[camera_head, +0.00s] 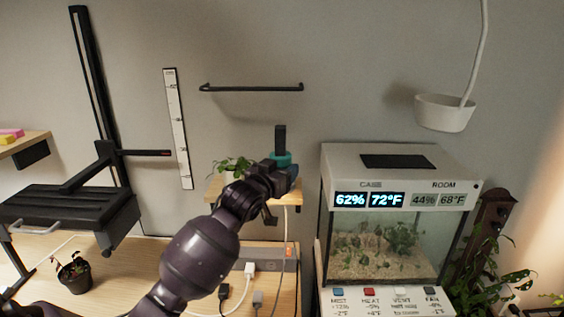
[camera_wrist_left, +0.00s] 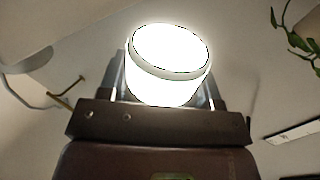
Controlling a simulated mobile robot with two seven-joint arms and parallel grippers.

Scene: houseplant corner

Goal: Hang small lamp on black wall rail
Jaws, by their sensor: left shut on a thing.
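The black wall rail (camera_head: 251,87) is a thin bar fixed on the grey wall, with its ends bent back to the wall. My left gripper (camera_head: 284,168) is below the rail's right part and shut on the small lamp. In the head view the lamp shows as a teal body (camera_head: 281,158) with a black upright piece (camera_head: 280,138) above it, apart from the rail. In the left wrist view the lamp (camera_wrist_left: 168,60) glows white between the jaws. A thin bracket-like piece (camera_wrist_left: 66,92), perhaps the rail's end, shows there at left. The right gripper is not in view.
A small shelf with a plant (camera_head: 232,166) is behind my gripper. A ruler strip (camera_head: 178,128) is left of the rail. A terrarium (camera_head: 392,215) stands at right, below a hanging white pot (camera_head: 445,113). The wall around the rail is clear.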

